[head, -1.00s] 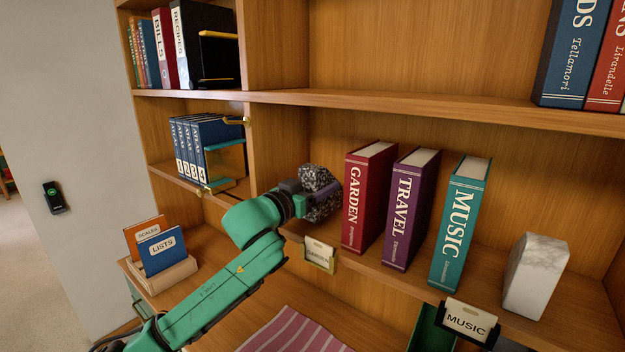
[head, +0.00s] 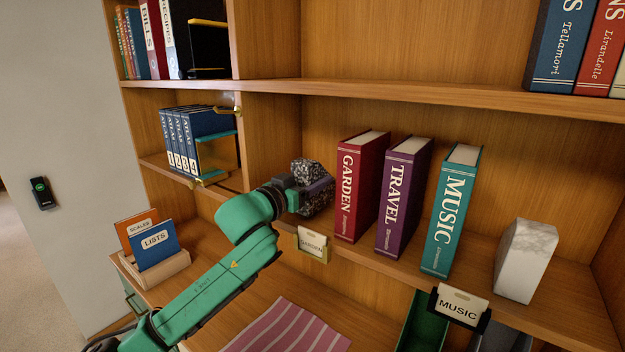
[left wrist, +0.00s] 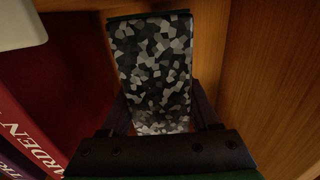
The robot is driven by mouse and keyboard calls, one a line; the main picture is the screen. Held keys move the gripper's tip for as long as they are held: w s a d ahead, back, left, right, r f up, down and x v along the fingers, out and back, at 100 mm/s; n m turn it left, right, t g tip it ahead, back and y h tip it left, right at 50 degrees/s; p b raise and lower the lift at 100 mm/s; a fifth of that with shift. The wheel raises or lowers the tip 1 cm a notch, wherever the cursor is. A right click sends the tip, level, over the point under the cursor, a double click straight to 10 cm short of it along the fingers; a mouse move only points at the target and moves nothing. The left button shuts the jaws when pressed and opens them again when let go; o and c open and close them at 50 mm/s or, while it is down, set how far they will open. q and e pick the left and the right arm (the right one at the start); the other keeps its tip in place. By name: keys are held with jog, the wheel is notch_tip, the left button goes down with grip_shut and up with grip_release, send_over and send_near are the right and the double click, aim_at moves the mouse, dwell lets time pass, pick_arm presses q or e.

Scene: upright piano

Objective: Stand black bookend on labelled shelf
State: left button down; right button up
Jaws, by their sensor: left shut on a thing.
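A black-and-grey speckled block, the black bookend (head: 309,172), is at the left end of the middle shelf (head: 385,262), left of the red GARDEN book (head: 360,188). My left gripper (head: 312,193) is shut on it. In the left wrist view the bookend (left wrist: 155,65) fills the space between my fingers (left wrist: 160,108). The book stands to its left there and wood panel to its right. The gripper hides the bookend's lower part, so I cannot tell whether it touches the shelf. A GARDEN label (head: 312,244) hangs on the shelf edge below. My right gripper is not in view.
The purple TRAVEL book (head: 403,195), teal MUSIC book (head: 450,210) and a white marble block (head: 526,262) stand rightward on the same shelf, above a MUSIC label (head: 460,306). Atlases (head: 195,140) fill a left compartment. A card holder (head: 160,268) sits on the desk below.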

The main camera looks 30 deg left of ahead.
pick_arm(q)
jog(key=shift+f+b, duration=0.35)
jog(key=shift+f, duration=0.15)
jog(key=shift+c, duration=0.2)
grip_release()
jog(key=shift+s, duration=0.15)
jog(key=shift+f, duration=0.2)
jog(key=shift+s+f, duration=0.1)
jog(key=shift+s, duration=0.15)
jog(key=s+a+b, duration=0.1)
jog(key=s+b, duration=1.1)
jog(key=s, duration=0.2)
jog(key=shift+a+r, duration=0.3)
jog(key=shift+a, duration=0.1)
